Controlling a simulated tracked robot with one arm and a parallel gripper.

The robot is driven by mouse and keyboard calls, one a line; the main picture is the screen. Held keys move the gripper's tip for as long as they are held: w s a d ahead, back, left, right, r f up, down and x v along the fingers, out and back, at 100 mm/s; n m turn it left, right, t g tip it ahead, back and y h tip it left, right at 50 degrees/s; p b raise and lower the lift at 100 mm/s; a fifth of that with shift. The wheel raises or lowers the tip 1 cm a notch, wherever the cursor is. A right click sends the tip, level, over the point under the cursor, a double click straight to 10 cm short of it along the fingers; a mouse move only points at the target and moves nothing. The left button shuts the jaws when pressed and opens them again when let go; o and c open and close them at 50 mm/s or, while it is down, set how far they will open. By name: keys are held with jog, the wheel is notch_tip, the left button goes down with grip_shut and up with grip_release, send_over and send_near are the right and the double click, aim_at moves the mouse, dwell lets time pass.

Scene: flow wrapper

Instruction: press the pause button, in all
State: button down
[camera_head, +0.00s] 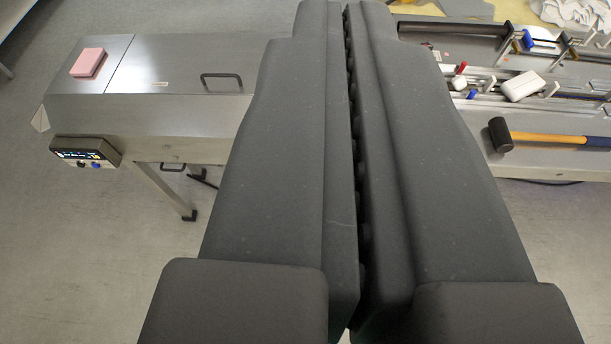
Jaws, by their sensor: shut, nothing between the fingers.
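A small control panel (86,152) is fixed to the front left of the steel machine (190,65). It has a lit display (80,154) and small controls below it, one of them blue (96,166). The labels are too small to read, so I cannot tell which control is the pause button. My gripper (346,6) is large and dark in the middle of the view, pointing away over the machine. Its two fingers lie close together with only a narrow dark seam, shut and empty. It is well to the right of the panel and hides the middle of the machine.
A pink block (88,62) lies on the machine's left top, left of a dark lid handle (222,80). At right, a mallet (545,137) and a white box (521,86) lie on the infeed side. The floor (85,270) in front of the panel is clear.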

jog(key=w+d+f+n+g+b, duration=0.1)
jog(key=w+f, duration=0.5)
jog(key=f, duration=0.4)
jog(key=w+d+f+n+g, duration=0.1)
jog(key=w+f, duration=0.6)
jog(key=f, duration=0.4)
jog(key=w+d+f+n+g+b, duration=0.1)
jog(key=w+f, duration=0.5)
jog(key=f, duration=0.4)
jog(key=a+f+n+g+y+b, duration=0.1)
jog(key=a+f+n, duration=0.1)
jog(key=f, duration=1.4)
jog(key=s+a+f+n+g+y+b, duration=0.1)
jog(key=a+f, duration=0.3)
jog(key=f, duration=1.3)
jog(key=shift+s+a+f+n+g+y, duration=0.3)
jog(key=shift+n+g+y, duration=0.2)
jog(key=shift+n+g, duration=0.25)
jog(key=shift+w+d, duration=0.1)
jog(key=shift+w, duration=0.1)
jog(key=w+p, duration=0.6)
jog(key=w, duration=0.2)
jog(key=shift+w+p, duration=0.25)
jog(key=shift+p, duration=0.05)
